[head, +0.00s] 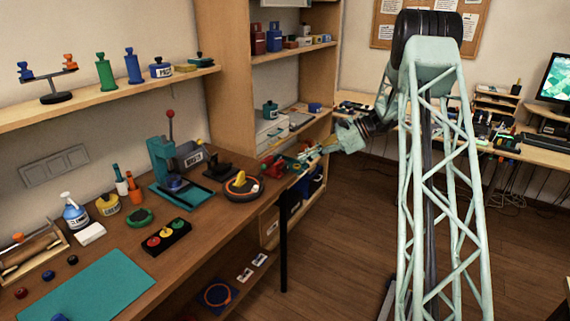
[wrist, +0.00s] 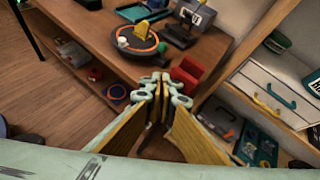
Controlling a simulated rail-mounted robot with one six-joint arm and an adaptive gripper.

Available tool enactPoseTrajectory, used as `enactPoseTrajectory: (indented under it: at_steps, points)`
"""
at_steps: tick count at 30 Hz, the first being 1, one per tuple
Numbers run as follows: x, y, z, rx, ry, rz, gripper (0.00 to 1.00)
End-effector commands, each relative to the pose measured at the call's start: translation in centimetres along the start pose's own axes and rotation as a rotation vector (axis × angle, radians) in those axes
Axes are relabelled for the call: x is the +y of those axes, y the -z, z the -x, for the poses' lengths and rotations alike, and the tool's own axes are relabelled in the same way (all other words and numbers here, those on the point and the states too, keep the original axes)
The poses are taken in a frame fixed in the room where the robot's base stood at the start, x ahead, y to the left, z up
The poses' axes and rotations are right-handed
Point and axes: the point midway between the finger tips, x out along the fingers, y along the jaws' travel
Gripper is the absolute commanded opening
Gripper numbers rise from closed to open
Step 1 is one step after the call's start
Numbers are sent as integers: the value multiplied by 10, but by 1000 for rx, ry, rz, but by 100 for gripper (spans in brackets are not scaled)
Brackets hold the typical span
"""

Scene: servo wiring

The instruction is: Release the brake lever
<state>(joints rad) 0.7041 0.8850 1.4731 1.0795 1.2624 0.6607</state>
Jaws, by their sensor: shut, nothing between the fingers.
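A round black turntable with an orange ring (head: 243,188) sits near the right front edge of the brown workbench, with a yellow upright piece on top. It also shows at the top of the wrist view (wrist: 135,42). A teal press with a red-knobbed lever (head: 170,125) stands to its left, the lever upright. I cannot tell which part is the brake lever. My gripper (head: 306,156) is shut and empty to the right of the turntable, apart from it. In the wrist view my fingertips (wrist: 162,84) are together, close beside a red object (wrist: 187,73) at the bench end.
A black box with several coloured buttons (head: 166,238) and a teal mat (head: 92,288) lie on the bench to the left. A shelf unit with white drawers (wrist: 270,90) stands right of my gripper in the wrist view. Open floor (head: 340,240) lies before the bench.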

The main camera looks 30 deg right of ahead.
Motion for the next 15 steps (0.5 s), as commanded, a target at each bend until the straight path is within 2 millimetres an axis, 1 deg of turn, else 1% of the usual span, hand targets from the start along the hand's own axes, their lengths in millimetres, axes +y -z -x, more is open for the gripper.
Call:
enactPoseTrajectory:
  at_steps: [5, 8, 15]
  points:
    - [0, 0, -8, 0, 0, 0, 0]
    - [0, 1, -16, 0, -1, 1, 0]
    - [1, 1, -43, 0, -2, 1, 0]
